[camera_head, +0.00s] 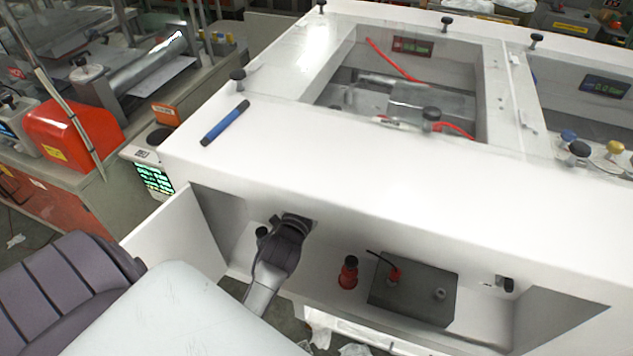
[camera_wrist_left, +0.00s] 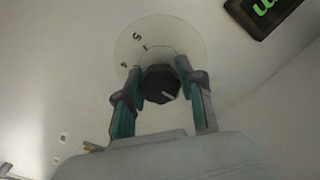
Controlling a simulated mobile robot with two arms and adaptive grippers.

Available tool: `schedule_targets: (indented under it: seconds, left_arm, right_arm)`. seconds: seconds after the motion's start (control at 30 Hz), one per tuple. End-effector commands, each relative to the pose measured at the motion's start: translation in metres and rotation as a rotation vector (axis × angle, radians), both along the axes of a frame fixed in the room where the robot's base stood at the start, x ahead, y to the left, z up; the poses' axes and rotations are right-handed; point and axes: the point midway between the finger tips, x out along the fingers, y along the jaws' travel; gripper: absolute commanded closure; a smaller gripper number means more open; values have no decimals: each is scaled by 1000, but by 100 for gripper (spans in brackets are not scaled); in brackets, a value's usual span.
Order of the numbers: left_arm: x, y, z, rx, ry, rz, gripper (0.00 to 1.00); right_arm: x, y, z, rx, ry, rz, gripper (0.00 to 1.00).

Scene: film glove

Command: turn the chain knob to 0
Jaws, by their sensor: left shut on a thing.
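The chain knob (camera_wrist_left: 161,84) is a black faceted knob with a pale pointer line, in the left wrist view. In the head view my left gripper (camera_head: 292,224) reaches into the white machine's recess and hides the knob. My right gripper is not in view.
The white machine (camera_head: 330,165) fills the middle and right. In its recess are a red plug (camera_head: 348,272) and a grey box (camera_head: 413,293) to the right of my gripper. A dark display (camera_wrist_left: 262,12) is near the dial.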

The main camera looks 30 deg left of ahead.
Motion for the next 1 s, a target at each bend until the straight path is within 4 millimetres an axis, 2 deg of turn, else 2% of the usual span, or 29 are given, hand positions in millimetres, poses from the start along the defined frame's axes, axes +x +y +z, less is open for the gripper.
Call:
schedule_targets:
  seconds: [0.5,0.53,0.67,1.0]
  left_arm:
    - [0,0,-2,-20,0,0,97]
    - [0,0,-2,-20,0,0,57]
    - [0,0,-2,-18,-1,0,36]
    - [-3,-1,-1,-17,-1,0,36]
  right_arm:
    - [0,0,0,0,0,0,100]
    - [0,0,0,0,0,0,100]
    - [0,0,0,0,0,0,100]
    - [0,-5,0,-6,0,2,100]
